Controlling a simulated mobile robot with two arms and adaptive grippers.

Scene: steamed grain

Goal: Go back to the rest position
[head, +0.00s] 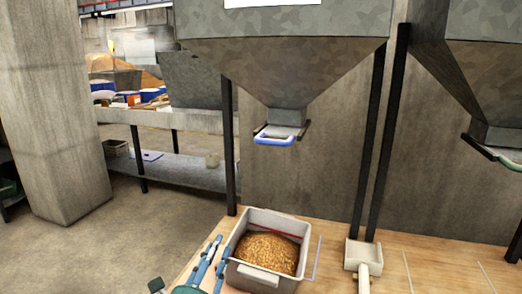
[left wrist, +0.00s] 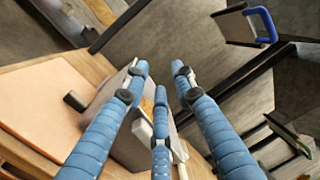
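My left gripper (head: 205,262) is at the bottom of the head view, just left of a grey bin (head: 265,279) filled with golden grain (head: 268,252). Its blue fingers are spread apart with nothing between them. They also fill the middle of the left wrist view (left wrist: 160,80), with part of the bin behind them. I cannot tell from these views whether a finger touches the bin. My right gripper is not in view.
A grey hopper (head: 285,60) with a blue-handled slide (head: 279,136) hangs above the bin. A second hopper (head: 475,80) has a green handle. Dark posts rise behind the wooden table (head: 420,270). A pale scoop (head: 363,257) lies right of the bin.

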